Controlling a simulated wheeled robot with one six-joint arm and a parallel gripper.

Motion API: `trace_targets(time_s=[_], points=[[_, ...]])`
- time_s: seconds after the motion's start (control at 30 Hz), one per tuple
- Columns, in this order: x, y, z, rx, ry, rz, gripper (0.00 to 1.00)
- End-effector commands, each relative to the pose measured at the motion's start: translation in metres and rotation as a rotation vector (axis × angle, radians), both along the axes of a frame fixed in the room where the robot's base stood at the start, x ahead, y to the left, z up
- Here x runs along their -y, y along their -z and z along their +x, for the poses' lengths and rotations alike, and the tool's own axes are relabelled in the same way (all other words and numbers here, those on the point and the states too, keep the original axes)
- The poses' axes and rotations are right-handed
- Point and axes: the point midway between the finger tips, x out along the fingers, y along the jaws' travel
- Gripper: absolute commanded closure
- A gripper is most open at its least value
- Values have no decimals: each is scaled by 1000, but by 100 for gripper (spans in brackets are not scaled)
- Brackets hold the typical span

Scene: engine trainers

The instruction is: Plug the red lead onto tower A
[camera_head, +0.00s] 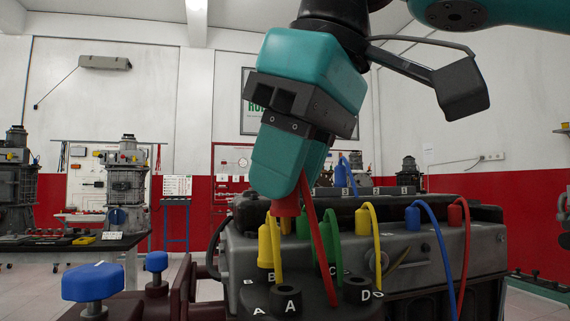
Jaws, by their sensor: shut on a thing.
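My gripper (284,188) is shut on the red boot (287,207) of the red lead (318,240), which hangs down to the right. The boot is held above and behind tower A (289,294), apart from it. Tower A is a dark round post marked A on the distributor cap, with its open top bare. A yellow boot (265,245) is on tower B. A green boot (322,247) is by the C mark. Tower D (357,289) stands bare at the right.
The engine block (440,258) fills the lower right, with yellow, blue (413,218) and red (455,216) leads along it. Blue knobs (93,282) stand at the lower left. Other engine trainers (126,185) stand on benches behind. Free air lies left of the cap.

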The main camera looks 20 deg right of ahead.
Motion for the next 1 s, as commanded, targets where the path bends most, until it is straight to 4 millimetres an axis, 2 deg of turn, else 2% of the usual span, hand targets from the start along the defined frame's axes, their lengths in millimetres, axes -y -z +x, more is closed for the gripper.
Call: trace_targets(time_s=[0.03,0.5,1.0], points=[[0,7,0,0,0,0,100],[0,35,0,-2,0,2,100],[0,38,0,-1,-1,1,100]])
